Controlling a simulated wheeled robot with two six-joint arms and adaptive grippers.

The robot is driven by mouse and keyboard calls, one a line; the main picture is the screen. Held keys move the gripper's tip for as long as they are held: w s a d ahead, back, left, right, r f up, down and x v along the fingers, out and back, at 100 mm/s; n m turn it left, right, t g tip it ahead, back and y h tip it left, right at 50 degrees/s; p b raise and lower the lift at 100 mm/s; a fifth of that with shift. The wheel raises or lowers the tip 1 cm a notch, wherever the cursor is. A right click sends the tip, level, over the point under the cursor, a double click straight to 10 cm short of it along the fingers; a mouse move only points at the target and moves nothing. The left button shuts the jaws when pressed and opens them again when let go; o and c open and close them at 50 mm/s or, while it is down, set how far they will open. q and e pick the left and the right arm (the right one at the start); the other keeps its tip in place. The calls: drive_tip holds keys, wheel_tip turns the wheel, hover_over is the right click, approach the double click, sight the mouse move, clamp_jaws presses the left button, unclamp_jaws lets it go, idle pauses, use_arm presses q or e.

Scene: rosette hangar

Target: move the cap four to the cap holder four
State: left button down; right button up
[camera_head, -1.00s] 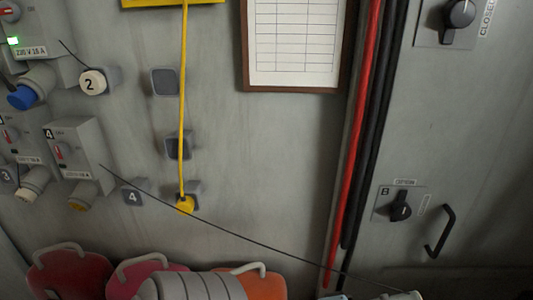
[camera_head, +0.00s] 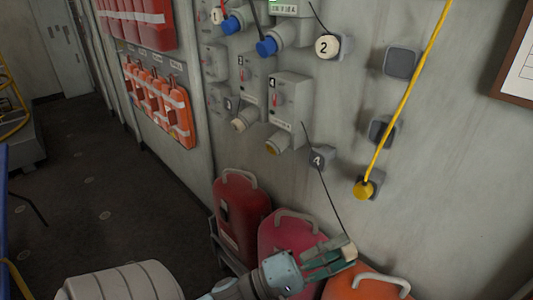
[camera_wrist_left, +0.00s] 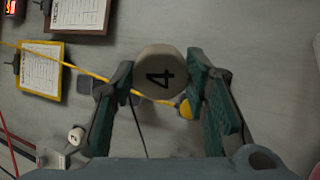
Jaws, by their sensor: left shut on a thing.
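The cap four (camera_head: 349,251) is a pale round cap on a thin black cord. My left gripper (camera_head: 337,258) is shut on it, low in front of the wall in the head view. In the left wrist view the cap (camera_wrist_left: 160,74) shows its black 4 between the fingers of my left gripper (camera_wrist_left: 158,84). The cap holder four (camera_head: 320,158) is a small grey block marked 4 on the wall, above and left of the cap and apart from it. My right gripper is not in view.
Grey socket box four (camera_head: 289,100) is up left of the holder. A yellow cable (camera_head: 402,105) hangs to a yellow cap (camera_head: 363,189) on the right. Cap two (camera_head: 327,47) sits higher. Red, pink and orange canisters (camera_head: 243,205) stand below, close to my left arm.

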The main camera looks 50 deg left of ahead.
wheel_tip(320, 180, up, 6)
drive_tip(key=p, duration=0.6)
use_arm(q)
drive_tip(key=w+a+n+y+b, duration=0.1)
drive_tip(key=w+a+n+y, duration=0.1)
drive_tip(key=w+a, duration=0.3)
drive_tip(key=w+a+f+n+g+y+b, duration=0.1)
drive_tip(key=w+a+y, duration=0.3)
drive_tip(key=a, duration=0.6)
drive_tip(key=w+a+f+n+y+b, duration=0.1)
drive_tip(key=w+a+y, duration=0.3)
drive_tip(key=w+a, duration=0.4)
drive_tip(key=shift+w+a+f+n+b, duration=0.15)
drive_tip(key=shift+n+b, duration=0.35)
drive_tip(key=shift+n, duration=0.3)
drive_tip(key=shift+w+b, duration=0.35)
drive_tip(key=shift+w, duration=0.2)
drive_tip(key=shift+r, duration=0.2)
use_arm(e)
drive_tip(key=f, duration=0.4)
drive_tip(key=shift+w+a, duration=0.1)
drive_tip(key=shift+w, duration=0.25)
use_arm(q)
drive_tip(key=shift+r, duration=0.1)
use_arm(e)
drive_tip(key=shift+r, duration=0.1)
